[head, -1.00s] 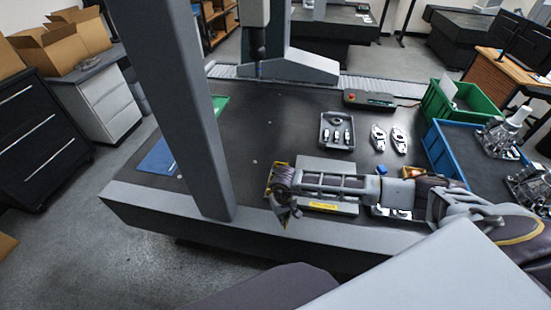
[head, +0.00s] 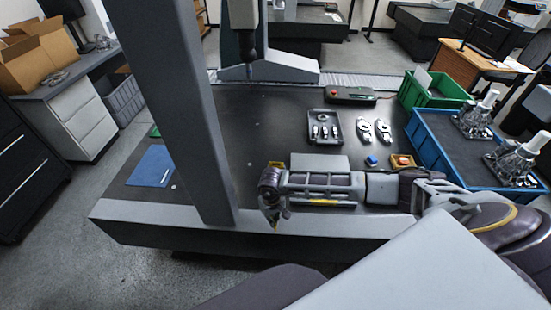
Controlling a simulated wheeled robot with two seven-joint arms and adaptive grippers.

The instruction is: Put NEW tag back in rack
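My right arm reaches in from the right, low over the near part of the dark table. Its gripper (head: 272,212) points down near the table's front edge, left of a grey block (head: 320,161). The arm covers the middle of this block, and a yellow strip (head: 336,203) shows below the arm at its front. I cannot tell whether the block is the tag rack. No tag marked NEW can be made out. The gripper is seen from behind and small, so its opening and any held tag are unclear. My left gripper is out of view.
A grey tray of small metal parts (head: 312,117), two metal parts (head: 373,131), a small blue block (head: 371,160) and an orange-topped item (head: 403,155) lie beyond the arm. A blue bin (head: 424,147) stands right. A gantry column (head: 180,110) rises at left. A blue sheet (head: 152,166) lies left.

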